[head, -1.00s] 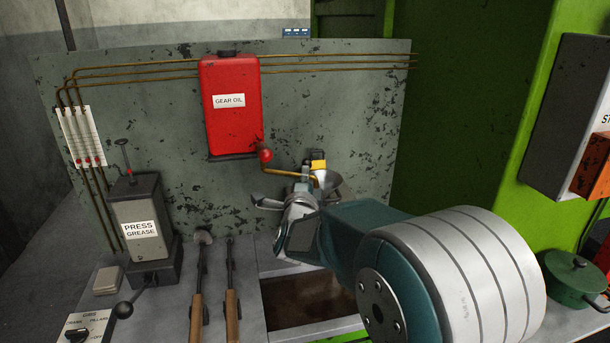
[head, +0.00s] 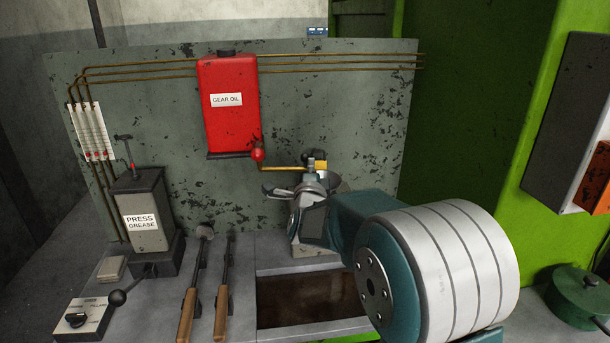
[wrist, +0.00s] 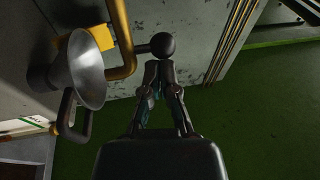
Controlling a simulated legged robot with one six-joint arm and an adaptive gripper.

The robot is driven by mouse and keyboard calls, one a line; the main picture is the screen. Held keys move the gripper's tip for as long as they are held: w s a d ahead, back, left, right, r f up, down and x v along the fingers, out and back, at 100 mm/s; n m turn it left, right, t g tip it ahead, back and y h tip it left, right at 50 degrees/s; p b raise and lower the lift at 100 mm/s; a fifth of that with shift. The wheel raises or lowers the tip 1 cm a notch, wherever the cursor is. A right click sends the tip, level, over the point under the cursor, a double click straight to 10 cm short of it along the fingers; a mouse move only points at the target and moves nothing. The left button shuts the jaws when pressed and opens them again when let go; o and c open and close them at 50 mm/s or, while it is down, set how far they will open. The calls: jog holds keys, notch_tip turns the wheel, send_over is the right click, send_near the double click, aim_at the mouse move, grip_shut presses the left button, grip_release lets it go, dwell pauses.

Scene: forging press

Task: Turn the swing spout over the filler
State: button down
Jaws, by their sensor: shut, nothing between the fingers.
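The brass swing spout (head: 283,168) runs right from the red ball valve under the red GEAR OIL tank (head: 228,105). In the wrist view the spout (wrist: 121,35) bends down close to the rim of the grey filler funnel (wrist: 82,72). I cannot tell whether its outlet is over the mouth. A dark ball knob (wrist: 162,45) sits on a short rod from the spout. My gripper (wrist: 158,68) is shut and empty, its fingertips just by the knob; contact is unclear. In the head view my gripper (head: 311,168) partly hides the funnel (head: 328,184).
A yellow block (wrist: 98,40) is behind the funnel. An open recess (head: 300,300) lies below my arm. A green pot (head: 580,298) is at right.

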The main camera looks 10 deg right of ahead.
jog(key=shift+w+a, duration=0.25)
jog(key=shift+w, duration=0.35)
jog(key=shift+w+a, duration=0.2)
jog(key=shift+w, duration=0.4)
jog(key=shift+w+d, duration=0.4)
jog(key=shift+d, duration=0.4)
jog(key=shift+a, duration=0.3)
